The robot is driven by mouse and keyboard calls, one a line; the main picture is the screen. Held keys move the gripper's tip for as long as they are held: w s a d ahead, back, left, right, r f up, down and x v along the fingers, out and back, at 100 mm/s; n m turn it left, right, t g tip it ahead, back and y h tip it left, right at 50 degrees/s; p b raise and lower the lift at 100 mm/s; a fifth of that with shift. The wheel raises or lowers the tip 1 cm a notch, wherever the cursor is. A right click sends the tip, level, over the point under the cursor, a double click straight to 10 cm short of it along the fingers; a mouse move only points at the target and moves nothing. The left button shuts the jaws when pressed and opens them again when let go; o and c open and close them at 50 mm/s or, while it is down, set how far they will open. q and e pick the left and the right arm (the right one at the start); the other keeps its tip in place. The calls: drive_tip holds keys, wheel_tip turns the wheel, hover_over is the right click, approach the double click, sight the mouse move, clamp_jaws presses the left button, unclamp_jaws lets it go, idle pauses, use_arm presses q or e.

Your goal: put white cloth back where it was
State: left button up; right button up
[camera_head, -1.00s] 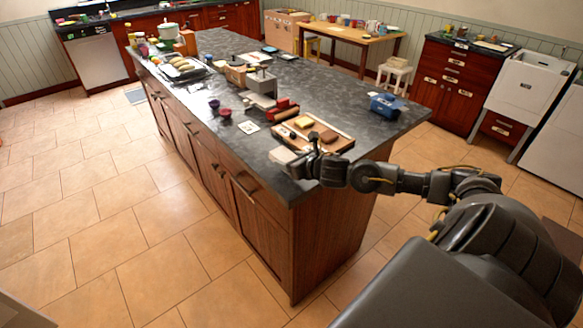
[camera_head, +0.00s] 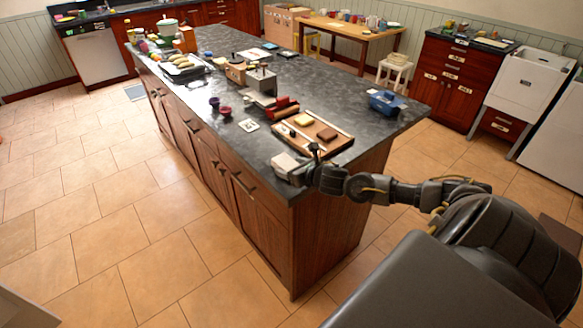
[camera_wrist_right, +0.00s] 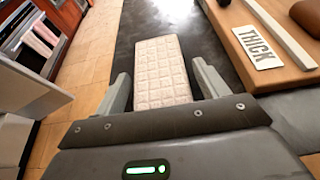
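The white cloth (camera_head: 286,164) shows at the near corner of the dark island counter (camera_head: 362,131), just in front of the cutting board. In the right wrist view the quilted, pale cloth (camera_wrist_right: 161,70) reaches between the two fingers of my right gripper (camera_wrist_right: 162,88). The fingers stand apart, one on each side of it, with a visible gap at the left finger. In the head view the right gripper (camera_head: 311,172) is at the counter's near edge, beside the cloth. The cloth's near end is hidden by the gripper body. My left gripper is not in view.
A wooden cutting board (camera_head: 334,146) with blocks lies just behind the cloth. A "THICK" label (camera_wrist_right: 261,47) shows on it. Red blocks, a grey box (camera_head: 262,82) and a blue box (camera_head: 387,103) stand farther back. The counter edge is close.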

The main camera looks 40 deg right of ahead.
drive_tip(key=shift+o, duration=0.4)
drive_tip(key=shift+r, duration=0.1)
drive_tip(key=shift+s, duration=0.1)
drive_tip(key=b+v, duration=0.2)
drive_tip(key=v, duration=0.9)
drive_tip(key=shift+s+r+b, duration=0.3)
